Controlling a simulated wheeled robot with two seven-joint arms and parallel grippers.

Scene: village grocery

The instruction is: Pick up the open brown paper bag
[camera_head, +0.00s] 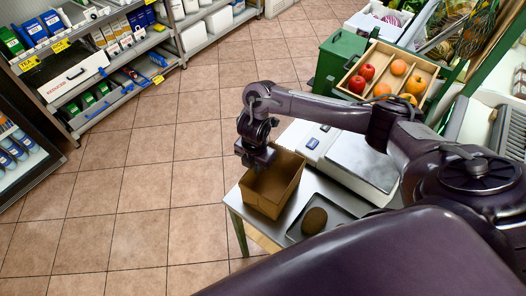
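The open brown paper bag (268,200) stands upright at the left end of a metal counter (238,203), its mouth facing up. My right gripper (258,163) points down at the bag's far left rim and hides part of that edge. I cannot tell whether its fingers touch the bag or are closed on the rim. The inside of the bag looks empty where it shows. My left gripper is not in view.
A dark tray (340,207) with a brown roundish item (314,221) is right of the bag. A white scale (362,162) stands behind it. A wooden crate (432,78) holds red and orange fruit. Shelves (160,88) stand far left; the tiled floor between is clear.

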